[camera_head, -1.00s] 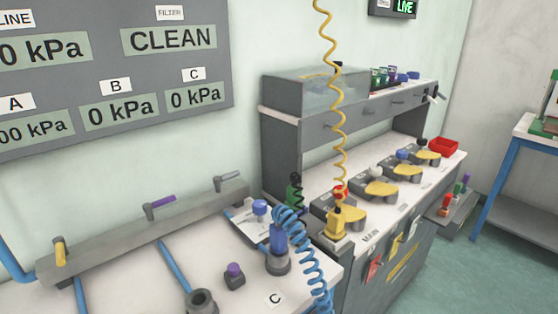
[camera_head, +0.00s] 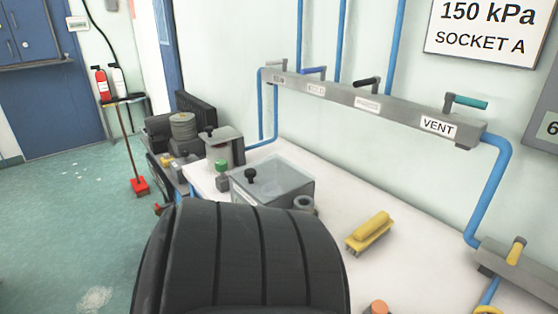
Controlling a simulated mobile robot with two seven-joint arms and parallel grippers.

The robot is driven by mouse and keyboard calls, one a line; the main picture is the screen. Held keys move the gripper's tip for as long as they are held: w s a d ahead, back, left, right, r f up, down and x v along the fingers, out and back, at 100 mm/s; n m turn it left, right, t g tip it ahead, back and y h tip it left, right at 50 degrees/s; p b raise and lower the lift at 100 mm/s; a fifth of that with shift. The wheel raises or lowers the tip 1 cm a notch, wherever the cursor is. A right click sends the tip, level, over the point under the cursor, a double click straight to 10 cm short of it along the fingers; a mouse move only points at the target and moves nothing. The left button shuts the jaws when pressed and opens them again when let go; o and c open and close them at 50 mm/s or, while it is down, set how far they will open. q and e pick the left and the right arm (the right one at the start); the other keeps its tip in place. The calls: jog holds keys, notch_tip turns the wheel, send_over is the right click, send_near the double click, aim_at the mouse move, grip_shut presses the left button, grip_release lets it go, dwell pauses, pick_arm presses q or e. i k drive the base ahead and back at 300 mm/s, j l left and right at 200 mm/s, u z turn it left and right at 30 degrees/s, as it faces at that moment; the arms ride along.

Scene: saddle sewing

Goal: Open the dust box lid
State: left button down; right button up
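A grey box with a clear lid (camera_head: 275,174) and a black knob (camera_head: 250,175) stands on the white bench left of centre; it looks like the dust box. Its lid lies flat and closed on top. The lower front of the box is partly hidden. Behind it to the left, a smaller container (camera_head: 222,145) also has a flat top with a dark knob; no readable label tells the two apart. Neither of my grippers shows in the head view.
A yellow brush (camera_head: 370,232) lies on the white bench (camera_head: 345,190) to the right. A grey manifold (camera_head: 370,100) with blue pipes runs along the wall. A red broom (camera_head: 139,186) stands on the floor left.

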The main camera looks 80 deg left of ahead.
aim_at(250, 173)
jog(key=u, duration=0.5)
jog(key=j+u, duration=0.15)
jog(key=u, duration=0.3)
jog(key=j+u, duration=0.15)
jog(key=u, duration=0.35)
jog(key=k+j+u, duration=0.1)
jog(key=u, duration=0.4)
jog(key=j+u, duration=0.1)
jog(key=u, duration=0.35)
